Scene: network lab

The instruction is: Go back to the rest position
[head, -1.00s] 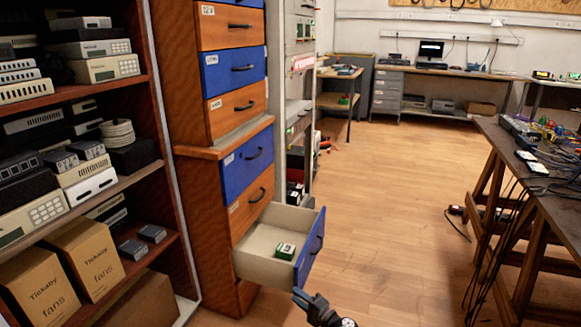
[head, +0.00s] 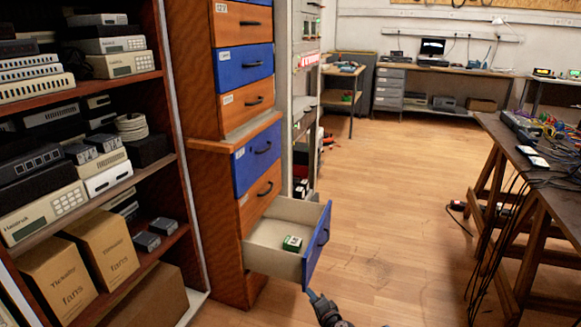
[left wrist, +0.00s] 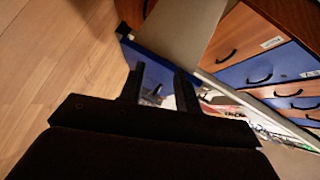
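My left gripper (head: 312,294) shows at the bottom of the head view, just below the front of the open drawer. In the left wrist view its two dark fingers (left wrist: 159,80) stand apart with nothing held between them. The blue-fronted drawer (head: 319,243) is pulled out of the cabinet. I cannot tell from these views whether the gripper touches the drawer. My right gripper is in neither view.
A shelf of devices and cardboard boxes (head: 107,247) stands at the left beside the drawer cabinet (head: 222,172). A dark table (head: 545,178) with cables hanging down is at the right. Wooden floor (head: 390,210) lies clear between them.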

